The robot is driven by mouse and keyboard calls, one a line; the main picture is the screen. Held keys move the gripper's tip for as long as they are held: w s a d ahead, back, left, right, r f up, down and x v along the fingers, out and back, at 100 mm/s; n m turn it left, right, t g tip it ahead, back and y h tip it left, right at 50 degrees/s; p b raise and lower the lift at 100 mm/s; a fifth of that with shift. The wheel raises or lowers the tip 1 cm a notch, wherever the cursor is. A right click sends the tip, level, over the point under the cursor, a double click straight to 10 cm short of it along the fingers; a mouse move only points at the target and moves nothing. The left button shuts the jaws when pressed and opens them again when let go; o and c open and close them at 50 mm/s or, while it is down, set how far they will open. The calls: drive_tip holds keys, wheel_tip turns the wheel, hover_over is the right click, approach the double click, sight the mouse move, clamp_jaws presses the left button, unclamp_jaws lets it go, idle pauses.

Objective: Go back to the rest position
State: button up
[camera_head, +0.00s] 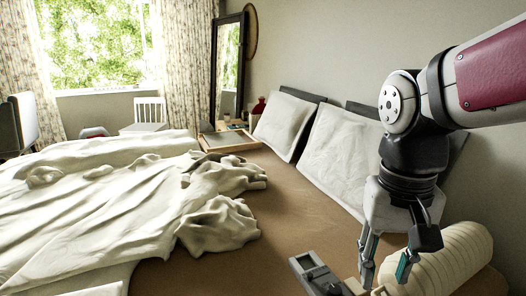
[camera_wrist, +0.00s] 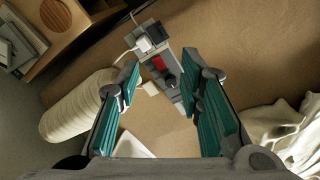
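My gripper (camera_head: 388,258) hangs fingers-down at the right of the head view, above the brown surface of the bed (camera_head: 310,215). Its two teal-padded fingers are apart, with nothing held between them. The wrist view also shows the open gripper (camera_wrist: 160,85), with a clear gap between the fingers. A grey elongated object (camera_wrist: 170,70) with blocky white and dark parts and a bit of red lies beyond the fingertips. It also shows at the bottom of the head view (camera_head: 316,274), partly cut off. Whether a fingertip touches it cannot be told.
A cream bolster (camera_head: 450,262) lies close beside the gripper on the right. White pillows (camera_head: 335,155) lean at the wall behind. A rumpled pale blanket (camera_head: 120,215) covers the left. A wooden nightstand (camera_head: 228,142) stands beyond the bed. The brown surface between blanket and pillows is bare.

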drive_tip(key=s+d+f+n, duration=0.1)
drive_tip(key=s+f+n, duration=0.1)
drive_tip(key=s, duration=1.5)
wheel_tip(320, 180, up, 24)
drive_tip(key=t+p, duration=0.3)
drive_tip(key=p, duration=1.9)
drive_tip(key=shift+w+d+r+t+y+p, duration=0.2)
drive_tip(key=shift+t+y+p, duration=0.1)
drive_tip(key=shift+t+p, duration=0.1)
drive_tip(key=shift+f, duration=0.1)
